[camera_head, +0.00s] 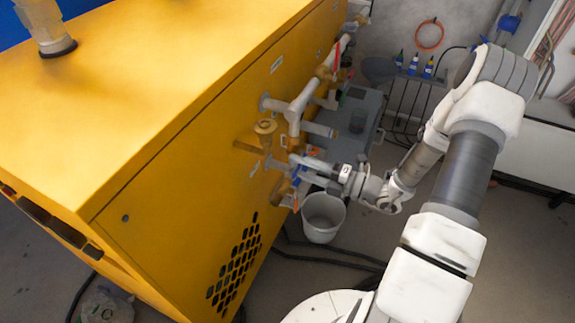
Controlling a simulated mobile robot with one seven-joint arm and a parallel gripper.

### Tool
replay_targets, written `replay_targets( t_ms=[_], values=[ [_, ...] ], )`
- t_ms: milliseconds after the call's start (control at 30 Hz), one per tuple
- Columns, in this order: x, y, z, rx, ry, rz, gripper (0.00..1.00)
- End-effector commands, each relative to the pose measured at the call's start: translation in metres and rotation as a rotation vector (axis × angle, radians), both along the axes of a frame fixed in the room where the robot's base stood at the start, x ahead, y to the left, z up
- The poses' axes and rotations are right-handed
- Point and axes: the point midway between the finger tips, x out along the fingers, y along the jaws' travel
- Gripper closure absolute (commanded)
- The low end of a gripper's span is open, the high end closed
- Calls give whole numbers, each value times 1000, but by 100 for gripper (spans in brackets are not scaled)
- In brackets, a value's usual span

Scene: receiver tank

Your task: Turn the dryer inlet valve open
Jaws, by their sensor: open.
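A yellow machine cabinet (180,130) carries grey piping (297,107) and several valves on its right side. One valve with a red lever (337,56) sits high at the far end. Lower and nearer, a brass-coloured valve body (284,187) shows with a small orange-red part (296,204) below it. I cannot read the labels, so I cannot tell which valve is the dryer inlet valve. My gripper (306,170) is open beside the lower valve cluster, pointing left toward the cabinet. Its fingertips overlap the pipes and valve parts, and contact cannot be made out.
A round brass-coloured fitting (265,127) sticks out left of the gripper. A light grey bucket (323,217) stands on the floor below the gripper. A grey tank or box (357,118) stands behind. Dark hoses lie on the floor, and blue bottles (428,68) stand at the back.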

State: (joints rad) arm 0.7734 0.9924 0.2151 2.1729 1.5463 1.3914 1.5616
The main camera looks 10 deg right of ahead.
Motion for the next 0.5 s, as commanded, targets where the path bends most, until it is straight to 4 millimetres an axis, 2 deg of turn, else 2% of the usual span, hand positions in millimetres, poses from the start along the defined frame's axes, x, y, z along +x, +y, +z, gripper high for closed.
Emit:
replay_targets(
  t_ms=[33,200,500],
  values=[
    [5,8,-1,0,0,3,49],
    [17,23,-1,0,0,1,49],
    [21,29,0,0,1,0,49]
  ],
)
